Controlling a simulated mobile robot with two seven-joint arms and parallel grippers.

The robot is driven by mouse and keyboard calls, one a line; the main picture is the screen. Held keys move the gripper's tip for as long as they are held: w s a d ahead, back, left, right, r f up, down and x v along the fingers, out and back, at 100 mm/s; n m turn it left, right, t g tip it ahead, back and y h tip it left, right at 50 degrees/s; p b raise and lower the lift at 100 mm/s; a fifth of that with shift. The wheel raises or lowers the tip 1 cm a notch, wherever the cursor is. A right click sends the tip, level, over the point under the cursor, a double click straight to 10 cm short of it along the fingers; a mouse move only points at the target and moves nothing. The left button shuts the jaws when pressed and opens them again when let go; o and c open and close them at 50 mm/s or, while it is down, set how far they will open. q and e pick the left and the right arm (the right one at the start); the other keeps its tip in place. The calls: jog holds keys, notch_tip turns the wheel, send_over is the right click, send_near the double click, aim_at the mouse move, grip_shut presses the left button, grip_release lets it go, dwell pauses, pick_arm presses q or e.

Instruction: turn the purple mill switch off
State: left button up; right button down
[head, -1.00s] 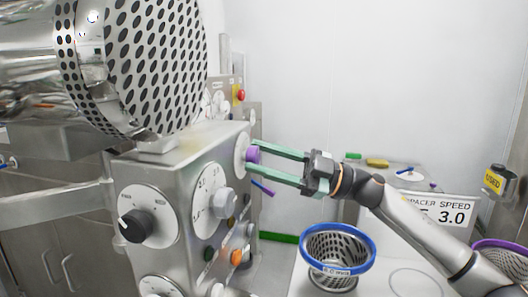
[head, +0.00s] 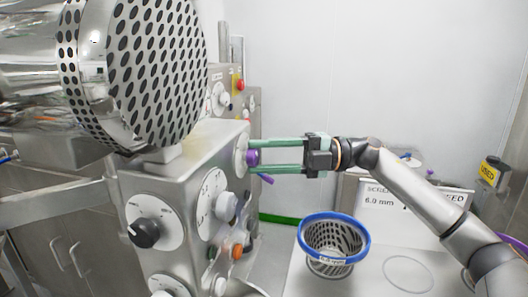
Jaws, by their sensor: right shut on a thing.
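The purple mill switch (head: 252,157) is a knob on a pale round dial (head: 241,151) on the right side face of the steel control housing (head: 178,158). My right gripper (head: 256,156) comes in from the right, with its two green fingers level, one above and one below the knob. It is shut on the knob. The knob's pointer and the dial's marks cannot be read from this angle. My left gripper is not in view.
A black knob (head: 145,233) and a grey knob (head: 226,206) sit on the housing's front. A large perforated drum (head: 155,70) hangs above it. A blue-rimmed mesh basket (head: 334,246) stands on the bench below my right arm. A purple lever (head: 266,179) sticks out under the gripper.

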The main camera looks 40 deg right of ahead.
jog(key=shift+n, duration=0.5)
jog(key=shift+c, duration=1.8)
grip_release()
jog(key=b+v, duration=0.5)
jog(key=v, duration=0.7)
jog(key=shift+d+r, duration=0.2)
jog(key=shift+r, duration=0.05)
jog(key=shift+s, duration=0.1)
